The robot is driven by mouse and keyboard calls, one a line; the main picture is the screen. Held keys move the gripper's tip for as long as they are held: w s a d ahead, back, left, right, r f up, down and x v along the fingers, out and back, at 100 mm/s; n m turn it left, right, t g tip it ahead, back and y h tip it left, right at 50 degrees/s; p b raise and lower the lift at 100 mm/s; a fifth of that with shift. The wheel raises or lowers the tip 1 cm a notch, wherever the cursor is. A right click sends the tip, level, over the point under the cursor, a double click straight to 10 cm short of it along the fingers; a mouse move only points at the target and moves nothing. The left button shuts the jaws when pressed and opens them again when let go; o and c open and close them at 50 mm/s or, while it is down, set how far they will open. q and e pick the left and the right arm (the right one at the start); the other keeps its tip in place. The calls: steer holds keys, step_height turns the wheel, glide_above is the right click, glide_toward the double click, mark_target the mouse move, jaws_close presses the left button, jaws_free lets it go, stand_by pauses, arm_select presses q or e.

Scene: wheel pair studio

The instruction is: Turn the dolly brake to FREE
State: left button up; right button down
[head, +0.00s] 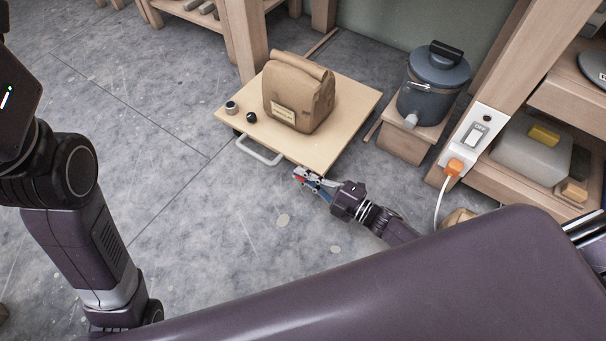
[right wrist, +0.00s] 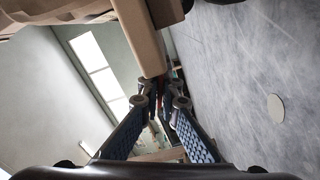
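The dolly (head: 345,105) is a low, pale wooden platform on the floor, with a light handle (head: 259,151) at its front left edge. A red part (head: 299,178) shows low at its front corner, at my right gripper's tips; it may be the brake, but its setting is unreadable. My right gripper (head: 306,176) is at that corner. In the right wrist view its fingers (right wrist: 161,102) come close together below the board's edge (right wrist: 141,38). Whether they hold the red part is unclear. My left arm is at the left; its gripper is not seen.
A brown paper bag (head: 297,95) stands on the dolly, with a grey knob-like piece (head: 231,107) and a black one (head: 251,117) beside it. An orange plug (head: 454,167) trails a white cable.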

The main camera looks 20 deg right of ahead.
stand_by(0.3)
steer(key=c, duration=2.2)
jaws_free()
steer(key=shift+o, duration=0.2)
steer(key=shift+s+d, duration=0.1)
steer(key=v, duration=1.2)
